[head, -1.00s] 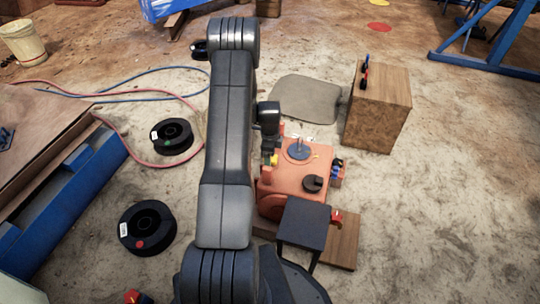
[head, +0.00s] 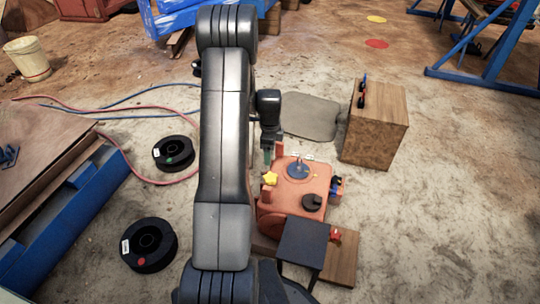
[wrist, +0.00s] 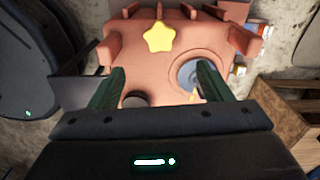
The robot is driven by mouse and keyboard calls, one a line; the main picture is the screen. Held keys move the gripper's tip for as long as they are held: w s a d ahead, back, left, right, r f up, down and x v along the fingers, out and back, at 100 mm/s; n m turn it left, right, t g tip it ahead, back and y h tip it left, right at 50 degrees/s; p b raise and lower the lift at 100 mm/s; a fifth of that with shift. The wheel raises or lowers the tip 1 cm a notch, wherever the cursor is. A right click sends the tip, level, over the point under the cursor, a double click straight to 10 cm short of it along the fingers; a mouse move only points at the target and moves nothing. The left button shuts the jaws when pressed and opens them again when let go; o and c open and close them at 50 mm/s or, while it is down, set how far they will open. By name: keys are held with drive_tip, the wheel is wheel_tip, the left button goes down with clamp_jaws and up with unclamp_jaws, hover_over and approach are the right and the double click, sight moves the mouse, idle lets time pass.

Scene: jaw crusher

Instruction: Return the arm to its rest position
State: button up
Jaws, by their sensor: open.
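My arm (head: 225,135) rises through the left middle of the head view. In the wrist view my gripper (wrist: 160,85) is open, its two green fingers apart with nothing held between them. It hangs above the orange jaw crusher (wrist: 145,65), which also shows in the head view (head: 288,185). A yellow star-shaped knob (wrist: 160,37) sits on the crusher, beyond the fingertips; it shows in the head view too (head: 270,179). A blue disc (head: 298,171) and a black knob (head: 312,202) are on the crusher's top. In the head view the fingers are mostly hidden.
A wooden box (head: 375,128) stands behind right of the crusher. A dark square stand (head: 304,243) is in front. Black reels (head: 148,245) and red and blue hoses lie at left near a blue-sided bench (head: 70,215).

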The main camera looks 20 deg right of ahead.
sight(270, 177)
idle(0.3)
wheel_tip(270, 177, down, 14)
drive_tip(key=b, duration=0.3)
drive_tip(key=shift+r+b, duration=0.15)
drive_tip(key=shift+b, duration=0.25)
drive_tip(key=shift+n, duration=0.7)
drive_tip(key=n, duration=0.3)
drive_tip(key=shift+s+p, duration=0.1)
drive_tip(key=shift+p, duration=0.2)
drive_tip(key=n+p, duration=0.1)
drive_tip(key=n, duration=0.4)
drive_tip(key=n+p, duration=0.1)
drive_tip(key=n, duration=0.4)
drive_tip(key=shift+s+n, duration=0.1)
drive_tip(key=shift+n, duration=0.2)
drive_tip(key=shift+n+p, duration=0.85)
drive_tip(key=shift+n, duration=1.45)
